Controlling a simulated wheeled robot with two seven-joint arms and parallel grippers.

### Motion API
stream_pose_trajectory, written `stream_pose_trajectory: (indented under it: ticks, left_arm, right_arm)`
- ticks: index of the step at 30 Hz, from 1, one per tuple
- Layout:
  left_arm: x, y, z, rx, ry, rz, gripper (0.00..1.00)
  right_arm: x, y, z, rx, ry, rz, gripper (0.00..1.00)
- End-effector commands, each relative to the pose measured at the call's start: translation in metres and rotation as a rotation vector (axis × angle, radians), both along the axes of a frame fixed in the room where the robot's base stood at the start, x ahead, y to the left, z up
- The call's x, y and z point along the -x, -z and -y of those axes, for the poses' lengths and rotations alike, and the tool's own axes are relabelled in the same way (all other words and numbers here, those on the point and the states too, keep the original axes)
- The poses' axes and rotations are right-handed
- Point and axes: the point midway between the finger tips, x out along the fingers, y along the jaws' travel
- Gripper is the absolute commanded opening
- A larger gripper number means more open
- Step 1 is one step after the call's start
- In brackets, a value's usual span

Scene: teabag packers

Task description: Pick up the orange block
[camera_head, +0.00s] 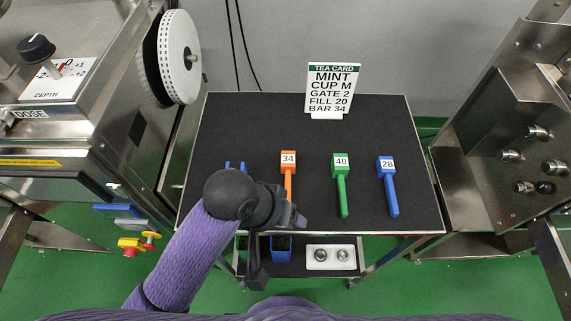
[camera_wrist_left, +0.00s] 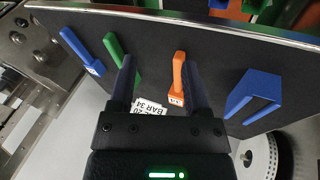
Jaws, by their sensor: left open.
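The orange block (camera_head: 288,159) carries the label 34 and lies on the dark table top (camera_head: 320,125). Its handle points toward me, and its lower end is partly hidden by my gripper. My left gripper (camera_head: 297,217) is over the table's front edge, on the near side of the orange handle. In the left wrist view the orange block (camera_wrist_left: 179,72) appears between the fingers of the left gripper (camera_wrist_left: 157,75), closer to the right finger in the picture. The jaws are open and empty. Whether a finger touches the handle cannot be told. My right gripper is not in view.
A green block (camera_head: 341,185) labelled 40 and a blue block (camera_head: 389,185) labelled 28 lie to the right. A blue forked piece (camera_head: 235,166) is at the left, partly hidden. A tea card (camera_head: 332,90) stands at the back. Machines flank the table.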

Motion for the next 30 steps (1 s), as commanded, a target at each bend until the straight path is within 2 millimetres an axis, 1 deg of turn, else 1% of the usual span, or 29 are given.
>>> stream_pose_trajectory:
  ticks: [1, 3, 6, 8, 9, 12, 15, 17, 20, 27, 30]
  left_arm:
    - [-0.008, -0.008, 0.011, -0.001, 0.022, -0.013, 0.62]
    - [-0.016, -0.015, 0.023, -0.023, 0.039, -0.054, 0.62]
    - [-0.031, -0.024, 0.03, -0.109, 0.026, -0.119, 0.62]
    - [-0.042, -0.029, 0.026, -0.185, -0.013, -0.153, 0.62]
    - [-0.051, -0.032, 0.021, -0.236, -0.052, -0.169, 0.62]
    - [-0.067, -0.041, 0.008, -0.334, -0.148, -0.196, 0.62]
    - [-0.074, -0.044, 0.0, -0.377, -0.201, -0.206, 0.62]
    - [-0.075, -0.038, -0.001, -0.385, -0.211, -0.21, 0.62]
    - [-0.075, -0.019, 0.0, -0.384, -0.211, -0.212, 0.62]
    - [-0.074, 0.037, 0.004, -0.382, -0.207, -0.211, 0.62]
    - [-0.074, 0.051, 0.004, -0.38, -0.208, -0.209, 0.62]
  right_arm:
    - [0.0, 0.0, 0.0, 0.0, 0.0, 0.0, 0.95]
    - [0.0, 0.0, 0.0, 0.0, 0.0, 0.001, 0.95]
    - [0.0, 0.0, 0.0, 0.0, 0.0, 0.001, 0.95]
    - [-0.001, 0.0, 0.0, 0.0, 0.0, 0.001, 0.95]
    - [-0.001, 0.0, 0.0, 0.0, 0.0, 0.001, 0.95]
    - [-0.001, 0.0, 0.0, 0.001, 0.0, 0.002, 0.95]
    - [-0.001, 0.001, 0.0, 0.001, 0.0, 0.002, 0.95]
    - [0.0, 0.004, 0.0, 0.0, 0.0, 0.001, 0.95]
    - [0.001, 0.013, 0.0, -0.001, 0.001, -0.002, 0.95]
    - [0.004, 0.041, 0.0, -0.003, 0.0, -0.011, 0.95]
    - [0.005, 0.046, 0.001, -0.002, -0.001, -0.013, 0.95]
